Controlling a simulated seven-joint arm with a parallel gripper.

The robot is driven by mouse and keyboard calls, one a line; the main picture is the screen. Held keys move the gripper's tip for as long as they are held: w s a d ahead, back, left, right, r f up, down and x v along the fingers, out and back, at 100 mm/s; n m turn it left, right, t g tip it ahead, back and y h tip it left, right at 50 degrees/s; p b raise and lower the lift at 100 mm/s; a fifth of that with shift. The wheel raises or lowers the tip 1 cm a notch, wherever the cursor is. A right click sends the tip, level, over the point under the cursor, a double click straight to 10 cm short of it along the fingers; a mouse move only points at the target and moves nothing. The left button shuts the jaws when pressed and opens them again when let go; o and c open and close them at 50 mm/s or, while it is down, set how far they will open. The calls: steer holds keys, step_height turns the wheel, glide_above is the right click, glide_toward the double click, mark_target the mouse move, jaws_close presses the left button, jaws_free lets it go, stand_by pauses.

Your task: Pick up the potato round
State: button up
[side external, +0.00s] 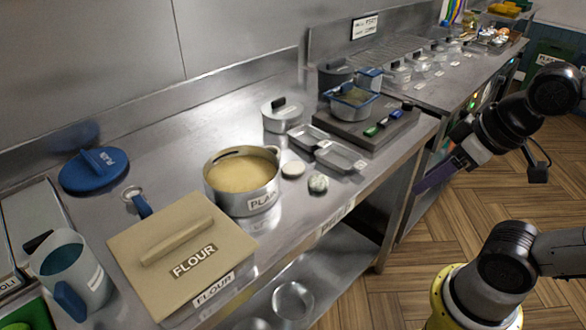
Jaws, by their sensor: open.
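A pale, flat round (293,169), which looks like the potato round, lies on the steel counter just right of the pot. A whitish-green lump (318,184) lies close to its right, nearer the counter's front edge; I cannot tell what it is. My gripper (432,178) is open, off to the right of both, out past the counter's front edge. It is apart from the round, and nothing shows between its fingers.
The pot (243,183) of yellowish batter stands left of the round. Two small metal trays (340,158) sit behind and to the right. A fryer unit (372,128) is beyond them. A flour box (180,255) fills the left front.

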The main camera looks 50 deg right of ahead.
steer(key=o, duration=0.8)
